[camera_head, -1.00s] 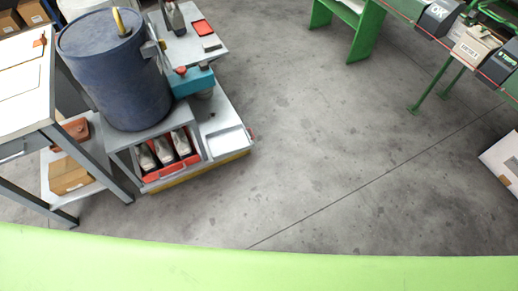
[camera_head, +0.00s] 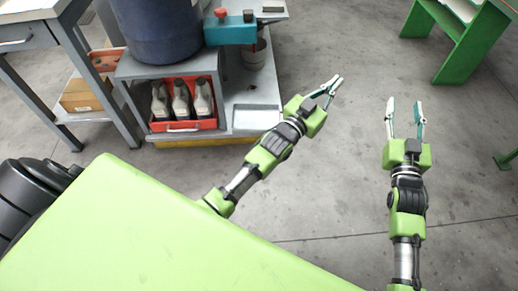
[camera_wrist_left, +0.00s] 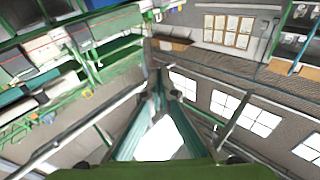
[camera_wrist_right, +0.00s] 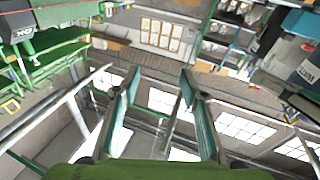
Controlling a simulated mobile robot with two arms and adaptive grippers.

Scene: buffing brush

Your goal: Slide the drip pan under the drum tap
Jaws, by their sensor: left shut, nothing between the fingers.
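The blue drum (camera_head: 165,30) stands on a grey stand at the upper left of the head view. A teal tap body (camera_head: 230,32) with a red knob sticks out from its right side. A shallow pale rectangular tray, which looks like the drip pan (camera_head: 256,117), lies on the low platform in front of and below the tap. My left gripper (camera_head: 333,85) is shut and empty, in the air to the right of the pan and apart from it. My right gripper (camera_head: 404,102) is open and empty, further right. Neither wrist view shows the pan or drum.
A grey round container (camera_head: 255,54) stands below the tap, behind the pan. A red crate (camera_head: 184,125) with several bottles sits under the drum stand. A workbench (camera_head: 30,12) is at the left, a green bench (camera_head: 462,40) at the back right. Floor around the grippers is clear.

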